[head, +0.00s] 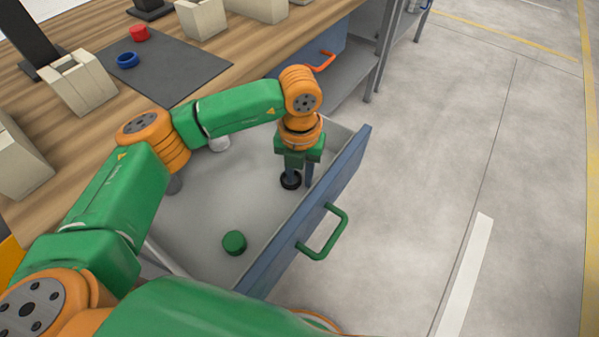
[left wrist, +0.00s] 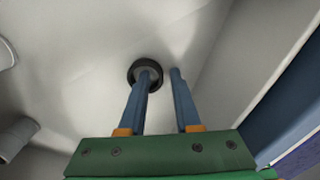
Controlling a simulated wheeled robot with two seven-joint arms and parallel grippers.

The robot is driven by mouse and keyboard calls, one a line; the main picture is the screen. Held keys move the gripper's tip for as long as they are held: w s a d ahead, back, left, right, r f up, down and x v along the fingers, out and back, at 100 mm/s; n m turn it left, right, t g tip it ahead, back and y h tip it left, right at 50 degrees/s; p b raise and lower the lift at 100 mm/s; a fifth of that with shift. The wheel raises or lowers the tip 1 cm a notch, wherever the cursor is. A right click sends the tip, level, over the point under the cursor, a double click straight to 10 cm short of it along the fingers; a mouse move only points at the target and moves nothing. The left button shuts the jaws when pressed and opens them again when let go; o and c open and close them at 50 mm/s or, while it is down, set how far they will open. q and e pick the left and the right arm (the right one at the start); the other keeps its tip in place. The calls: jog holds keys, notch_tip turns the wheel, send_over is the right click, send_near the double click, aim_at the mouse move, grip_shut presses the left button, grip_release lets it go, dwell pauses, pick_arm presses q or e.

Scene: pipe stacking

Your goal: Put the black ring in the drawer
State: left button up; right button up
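The black ring (head: 291,181) is inside the open drawer (head: 190,235), near its far front corner. My left gripper (head: 299,182) points down into the drawer with its fingers apart. In the left wrist view, one finger of my left gripper (left wrist: 160,74) overlaps the black ring (left wrist: 133,76), its tip at the ring's middle. The other finger is to the right, clear of the ring. I cannot tell whether the finger touches the ring or whether the ring lies flat on the drawer floor. My right gripper is not in view.
A green ring-like piece (head: 234,243) lies in the drawer's near part. A pale cylinder (head: 218,143) is at the drawer's back. The drawer's blue front (head: 345,175) has a green handle (head: 325,235). A blue ring (head: 127,60) and a red piece (head: 139,33) are on the dark mat.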

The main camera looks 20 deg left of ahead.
aim_at(300, 180)
pick_arm(q)
notch_tip(300, 180, up, 12)
jog(key=p, duration=0.1)
jog(key=shift+r, duration=0.2)
dwell(0.5)
